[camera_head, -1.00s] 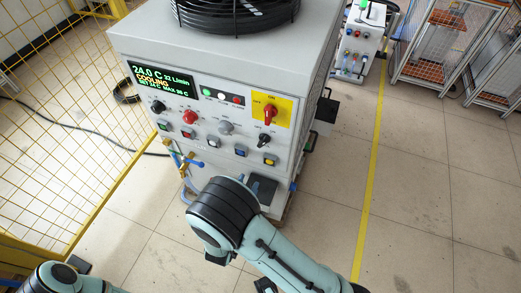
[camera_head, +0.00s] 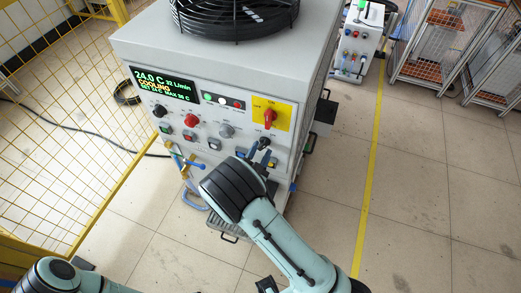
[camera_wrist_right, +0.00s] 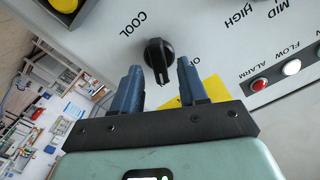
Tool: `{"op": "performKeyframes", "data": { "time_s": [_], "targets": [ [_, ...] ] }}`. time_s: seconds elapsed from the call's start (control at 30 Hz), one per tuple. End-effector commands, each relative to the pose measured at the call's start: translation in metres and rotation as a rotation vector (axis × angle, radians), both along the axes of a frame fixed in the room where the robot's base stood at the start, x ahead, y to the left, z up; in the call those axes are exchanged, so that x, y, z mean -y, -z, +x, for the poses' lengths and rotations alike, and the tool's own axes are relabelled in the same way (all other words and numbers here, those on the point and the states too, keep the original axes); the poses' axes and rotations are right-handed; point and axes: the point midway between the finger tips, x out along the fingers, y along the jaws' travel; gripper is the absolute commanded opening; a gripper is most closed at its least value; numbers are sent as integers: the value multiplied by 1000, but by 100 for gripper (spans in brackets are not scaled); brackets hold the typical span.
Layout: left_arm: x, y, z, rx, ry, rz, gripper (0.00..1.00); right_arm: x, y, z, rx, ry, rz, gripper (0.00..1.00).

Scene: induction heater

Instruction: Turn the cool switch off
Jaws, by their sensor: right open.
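In the head view the knob (camera_head: 264,142) shows at the tip of my right gripper (camera_head: 259,149). In the wrist view the right gripper (camera_wrist_right: 160,66) is open, with its blue-grey fingers on either side of the knob and visible gaps. Whether the fingers touch the panel cannot be told. My left arm shows at the lower left; its gripper is out of view.
A red rotary switch on a yellow plate (camera_head: 285,112) sits just above the knob. A green display (camera_head: 162,84), a red knob (camera_head: 192,120) and several square buttons share the panel. A yellow mesh fence (camera_head: 70,110) stands at left.

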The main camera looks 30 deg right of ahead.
Motion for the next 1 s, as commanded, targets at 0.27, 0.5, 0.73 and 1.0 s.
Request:
{"op": "performKeyframes", "data": {
  "time_s": [0.27,0.5,0.73,1.0],
  "targets": [
    [0,-1,0,1,0,0,43,3,0,3,-1,0,1,43],
    [0,-1,0,1,0,0,43,3,1,3,-1,0,1,0],
    [0,-1,1,1,0,0,43,3,0,3,-6,0,-4,0],
    [0,-2,1,1,0,0,43,3,0,3,-77,-1,-64,0]
  ]
}}
